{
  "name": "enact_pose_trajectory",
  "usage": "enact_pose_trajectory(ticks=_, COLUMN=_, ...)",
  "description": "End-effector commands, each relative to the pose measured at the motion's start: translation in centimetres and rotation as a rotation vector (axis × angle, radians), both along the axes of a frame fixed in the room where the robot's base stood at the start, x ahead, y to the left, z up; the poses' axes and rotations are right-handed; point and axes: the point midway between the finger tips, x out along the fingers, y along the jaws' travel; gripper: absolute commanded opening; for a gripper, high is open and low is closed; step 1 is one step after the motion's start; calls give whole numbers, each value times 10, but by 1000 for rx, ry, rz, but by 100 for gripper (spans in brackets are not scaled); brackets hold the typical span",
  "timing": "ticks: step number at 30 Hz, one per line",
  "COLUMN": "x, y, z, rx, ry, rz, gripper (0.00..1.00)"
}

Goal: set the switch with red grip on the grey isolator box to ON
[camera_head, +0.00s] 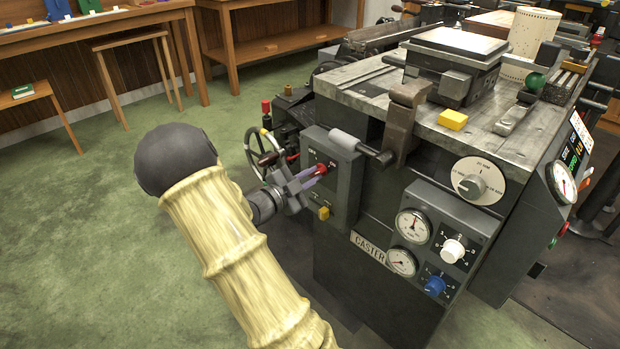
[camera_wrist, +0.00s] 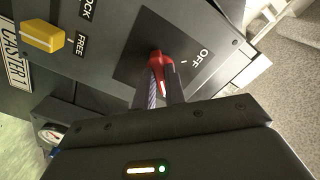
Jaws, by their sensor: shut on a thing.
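The grey isolator box (camera_head: 345,190) is on the left face of the machine. Its switch has a red grip (camera_head: 321,169), which also shows in the wrist view (camera_wrist: 158,62) against a dark plate (camera_wrist: 135,65). An OFF label (camera_wrist: 202,57) is to the right of the grip in the wrist view; I cannot read an ON label there. My gripper (camera_head: 308,178) reaches the switch from the left, and its fingers (camera_wrist: 161,82) are closed around the red grip. The fingers hide part of the grip and the lower part of the plate.
A yellow knob (camera_wrist: 42,36) with LOCK and FREE labels is beside the plate; it also shows below the switch in the head view (camera_head: 324,213). A grey cylindrical handle (camera_head: 345,140) sticks out above the box. A handwheel (camera_head: 265,152) is to the left. Green floor on the left is open.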

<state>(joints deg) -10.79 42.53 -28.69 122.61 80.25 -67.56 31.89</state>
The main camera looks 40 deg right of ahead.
Motion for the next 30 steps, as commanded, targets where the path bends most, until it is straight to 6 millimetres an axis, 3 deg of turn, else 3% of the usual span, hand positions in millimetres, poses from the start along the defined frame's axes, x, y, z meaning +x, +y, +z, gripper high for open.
enact_pose_trajectory(ticks=7, x=0, y=1, z=-1, rx=4, ry=-1, rz=1, gripper=0)
enact_pose_trajectory(ticks=8, x=0, y=1, z=-1, rx=4, ry=-1, rz=1, gripper=14)
enact_pose_trajectory(ticks=11, x=0, y=1, z=-1, rx=3, ry=0, rz=0, gripper=33)
enact_pose_trajectory(ticks=23, x=0, y=6, z=0, rx=1, ry=1, rz=3, gripper=34)
enact_pose_trajectory(ticks=30, x=-2, y=39, z=2, rx=1, ry=2, rz=4, gripper=34)
